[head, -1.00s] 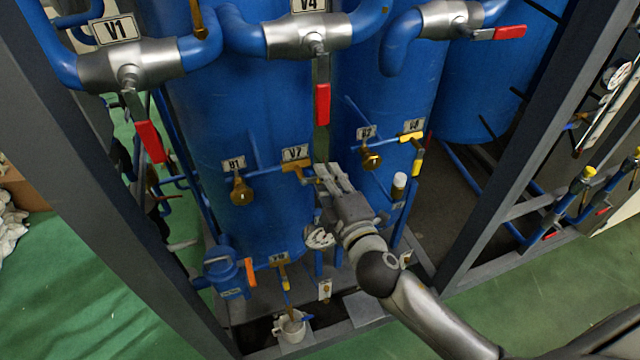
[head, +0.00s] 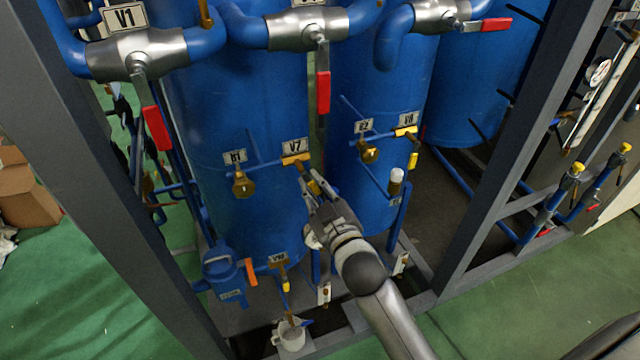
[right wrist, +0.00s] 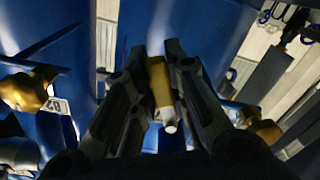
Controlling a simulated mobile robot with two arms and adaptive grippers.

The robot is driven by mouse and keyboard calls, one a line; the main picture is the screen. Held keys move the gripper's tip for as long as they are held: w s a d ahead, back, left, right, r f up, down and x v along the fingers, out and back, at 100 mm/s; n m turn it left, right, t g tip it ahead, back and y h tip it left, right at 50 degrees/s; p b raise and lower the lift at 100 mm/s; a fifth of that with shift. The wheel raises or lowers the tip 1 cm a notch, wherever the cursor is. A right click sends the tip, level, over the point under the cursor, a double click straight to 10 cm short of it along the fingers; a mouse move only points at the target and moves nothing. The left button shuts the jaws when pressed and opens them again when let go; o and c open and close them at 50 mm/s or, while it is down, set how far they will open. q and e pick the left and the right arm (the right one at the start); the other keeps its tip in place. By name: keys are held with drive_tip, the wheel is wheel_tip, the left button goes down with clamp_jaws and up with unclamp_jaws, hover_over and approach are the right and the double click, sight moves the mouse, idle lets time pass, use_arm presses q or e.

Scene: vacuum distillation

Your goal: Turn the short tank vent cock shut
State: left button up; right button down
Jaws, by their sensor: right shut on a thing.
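The cock labelled V7 (head: 295,159) is a small brass valve on a thin blue pipe at the front of the left blue tank (head: 240,110). Its lever (head: 306,174) slopes down and to the right from the valve body. My right gripper (head: 314,190) is shut on this lever from below right and partly hides its end. In the right wrist view the yellow lever with its pale tip (right wrist: 160,85) lies between the two dark fingers. My left gripper is not in view.
Brass valve B1 (head: 242,183) sits left of V7. Red-handled valves (head: 323,92) hang above. Grey frame posts (head: 540,110) stand at the sides.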

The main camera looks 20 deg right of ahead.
drive_tip(key=m, duration=0.1)
drive_tip(key=a+m, duration=0.1)
drive_tip(key=shift+a+f+m, duration=0.1)
drive_tip(key=shift+f+m, duration=0.05)
drive_tip(key=shift+m, duration=0.25)
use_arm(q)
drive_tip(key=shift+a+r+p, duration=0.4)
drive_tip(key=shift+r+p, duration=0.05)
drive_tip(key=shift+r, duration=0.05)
use_arm(e)
drive_tip(key=shift+a+f+m, duration=0.1)
drive_tip(key=shift+a+m, duration=0.45)
drive_tip(key=shift+m, duration=0.65)
drive_tip(key=shift+a, duration=0.1)
drive_tip(key=c, duration=1.4)
unclamp_jaws()
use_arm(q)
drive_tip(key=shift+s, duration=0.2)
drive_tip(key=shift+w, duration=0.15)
use_arm(e)
drive_tip(key=s, duration=1.2)
drive_tip(key=shift+d, duration=0.2)
